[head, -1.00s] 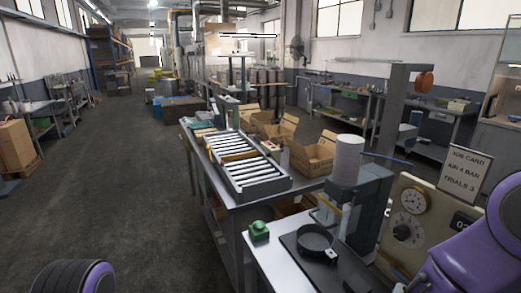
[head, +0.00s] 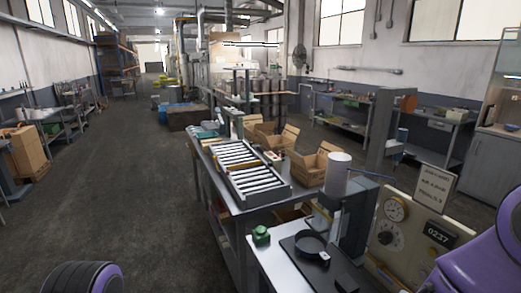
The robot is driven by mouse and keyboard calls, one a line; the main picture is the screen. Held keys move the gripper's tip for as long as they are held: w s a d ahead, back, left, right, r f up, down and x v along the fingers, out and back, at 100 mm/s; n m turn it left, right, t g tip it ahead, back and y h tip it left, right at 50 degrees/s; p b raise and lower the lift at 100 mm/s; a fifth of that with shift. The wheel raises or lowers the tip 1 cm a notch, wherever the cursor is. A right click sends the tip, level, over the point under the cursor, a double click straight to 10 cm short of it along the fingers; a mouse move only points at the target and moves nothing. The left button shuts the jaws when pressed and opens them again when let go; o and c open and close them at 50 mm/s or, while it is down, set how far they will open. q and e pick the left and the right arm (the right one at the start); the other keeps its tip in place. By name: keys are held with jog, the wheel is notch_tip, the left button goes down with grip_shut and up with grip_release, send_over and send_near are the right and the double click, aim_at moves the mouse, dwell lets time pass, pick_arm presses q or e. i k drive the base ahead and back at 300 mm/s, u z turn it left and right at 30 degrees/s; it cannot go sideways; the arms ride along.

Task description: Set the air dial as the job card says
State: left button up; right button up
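The job card (head: 436,186) stands on top of the cream control panel (head: 408,258) at the right; its print is blurred now, but earlier it reads AIR 4 BAR, TRIALS 3. A round pressure gauge (head: 396,209) sits at the panel's upper left; its needle is too small to read. Below it is a dial with a dark knob (head: 386,238); its setting cannot be read. A black display (head: 438,234) shows 0237. My purple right arm covers the panel's right side, and its gripper is out of view. A link of my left arm shows at the bottom left, without its gripper.
A press with a white cylinder (head: 338,174) stands left of the panel. A black pan (head: 311,245) lies on a dark plate on the white bench, beside a green button (head: 261,236). A roller conveyor (head: 262,182) and cardboard boxes (head: 316,164) are behind.

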aim_at(385, 238)
jog(key=k, duration=1.25)
jog(key=u, duration=0.05)
